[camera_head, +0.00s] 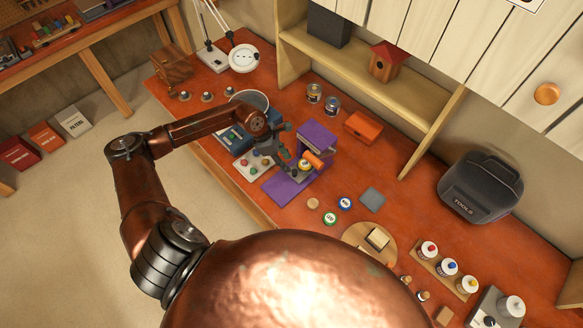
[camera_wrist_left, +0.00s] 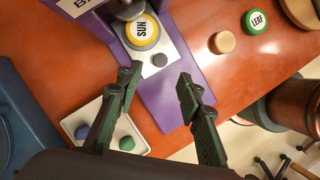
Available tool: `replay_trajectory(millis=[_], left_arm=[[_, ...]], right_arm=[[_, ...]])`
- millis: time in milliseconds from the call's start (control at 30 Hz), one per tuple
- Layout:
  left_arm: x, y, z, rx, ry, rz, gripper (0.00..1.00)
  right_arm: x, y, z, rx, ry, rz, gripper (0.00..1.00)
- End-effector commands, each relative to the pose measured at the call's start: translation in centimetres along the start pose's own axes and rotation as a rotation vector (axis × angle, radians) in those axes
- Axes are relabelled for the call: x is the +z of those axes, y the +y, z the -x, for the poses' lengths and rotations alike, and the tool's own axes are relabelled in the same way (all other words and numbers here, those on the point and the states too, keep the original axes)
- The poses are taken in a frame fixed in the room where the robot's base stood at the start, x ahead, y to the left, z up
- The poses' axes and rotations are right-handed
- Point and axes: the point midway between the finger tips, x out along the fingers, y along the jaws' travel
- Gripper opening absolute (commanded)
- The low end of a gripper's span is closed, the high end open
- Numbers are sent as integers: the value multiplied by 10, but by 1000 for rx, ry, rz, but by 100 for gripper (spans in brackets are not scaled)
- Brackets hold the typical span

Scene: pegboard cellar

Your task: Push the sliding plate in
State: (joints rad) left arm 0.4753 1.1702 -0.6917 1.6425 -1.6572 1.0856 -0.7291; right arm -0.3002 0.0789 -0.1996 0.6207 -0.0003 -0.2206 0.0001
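A purple press (camera_head: 315,137) stands on the workbench with its purple base (camera_head: 283,190) reaching toward the front edge. In the left wrist view, the pale grey sliding plate (camera_wrist_left: 158,74) lies on this base (camera_wrist_left: 160,108) and sticks out from the press. It has a small dark knob (camera_wrist_left: 160,60) and carries a yellow SUN badge (camera_wrist_left: 141,32), partly under the grey ram (camera_wrist_left: 128,9). My left gripper (camera_head: 287,160) is above the base in front of the plate. Its fingers (camera_wrist_left: 158,80) are apart and empty. Contact with the plate cannot be told. My right gripper is not in view.
An orange handle (camera_head: 313,159) is beside the press. A pale tray with coloured knobs (camera_head: 252,166) and a blue case (camera_head: 233,139) lie left. A wooden disc (camera_head: 313,203), green LEAF badge (camera_head: 330,218) and blue badge (camera_head: 345,203) lie right, with bare bench between them.

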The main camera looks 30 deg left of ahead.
Motion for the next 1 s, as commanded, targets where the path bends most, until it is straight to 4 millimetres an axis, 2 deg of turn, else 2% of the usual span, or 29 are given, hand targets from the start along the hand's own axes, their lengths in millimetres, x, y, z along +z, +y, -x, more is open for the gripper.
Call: replay_trajectory(millis=[200,400,767,1000], left_arm=[[1,-2,-34,-4,-1,3,34],[0,-1,-58,-2,1,2,34],[-1,-1,-64,-1,1,0,34],[0,-1,-64,-1,1,0,18]], right_arm=[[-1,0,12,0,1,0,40],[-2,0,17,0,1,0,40],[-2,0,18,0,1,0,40],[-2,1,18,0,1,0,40]])
